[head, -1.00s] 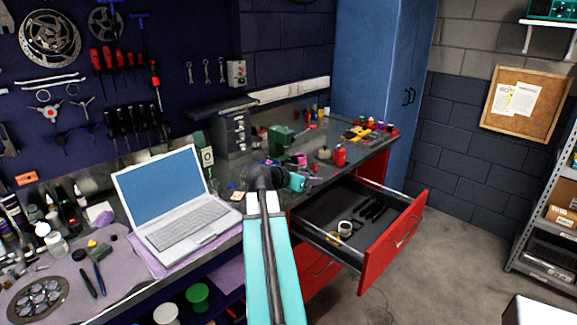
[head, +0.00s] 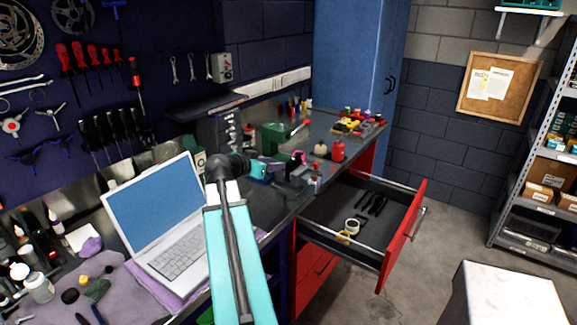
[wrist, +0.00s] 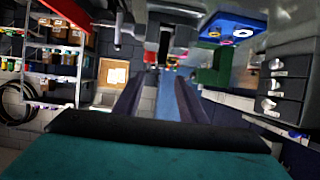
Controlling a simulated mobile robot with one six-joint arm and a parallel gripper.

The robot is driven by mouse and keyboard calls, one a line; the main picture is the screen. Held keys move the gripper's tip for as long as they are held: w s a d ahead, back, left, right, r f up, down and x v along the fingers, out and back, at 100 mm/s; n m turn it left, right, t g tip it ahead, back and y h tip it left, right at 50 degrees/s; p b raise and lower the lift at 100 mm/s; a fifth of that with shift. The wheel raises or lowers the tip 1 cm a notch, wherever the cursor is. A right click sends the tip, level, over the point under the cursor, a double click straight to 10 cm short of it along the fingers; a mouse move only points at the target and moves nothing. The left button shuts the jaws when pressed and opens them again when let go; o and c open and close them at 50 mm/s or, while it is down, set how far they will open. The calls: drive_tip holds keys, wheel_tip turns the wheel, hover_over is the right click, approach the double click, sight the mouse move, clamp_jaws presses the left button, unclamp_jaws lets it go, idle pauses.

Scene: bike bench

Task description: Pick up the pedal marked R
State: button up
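I cannot make out a pedal marked R in either view. My gripper (wrist: 158,98) shows in the wrist view as two dark fingers standing apart, with nothing visible held between them. In the head view my arm reaches over the workbench (head: 262,212), and the fingers cannot be told apart from the clutter there. The open red drawer (head: 402,240) is right of my arm. It holds several dark slim items (head: 374,205) and a white and yellow roll (head: 352,226); small markings are too small to read.
A laptop (head: 152,216) stands open on the bench at left. A red bottle (head: 337,151) stands near the bench's far right. The drawer juts into the aisle. A white-topped surface (head: 508,295) is at lower right, with shelving (head: 515,205) behind. Grey floor (head: 445,235) lies clear between.

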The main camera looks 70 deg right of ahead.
sight(289, 162)
drive_tip(key=shift+w, duration=0.3)
drive_tip(key=shift+s, duration=0.1)
drive_tip(key=p+x, duration=0.2)
drive_tip(key=x, duration=0.5)
drive_tip(key=shift+s+d, duration=0.15)
drive_tip(key=shift+d, duration=0.2)
drive_tip(key=shift+s+d+f+p, duration=0.15)
drive_tip(key=shift+d+f+p, duration=0.15)
drive_tip(key=shift+d, duration=0.1)
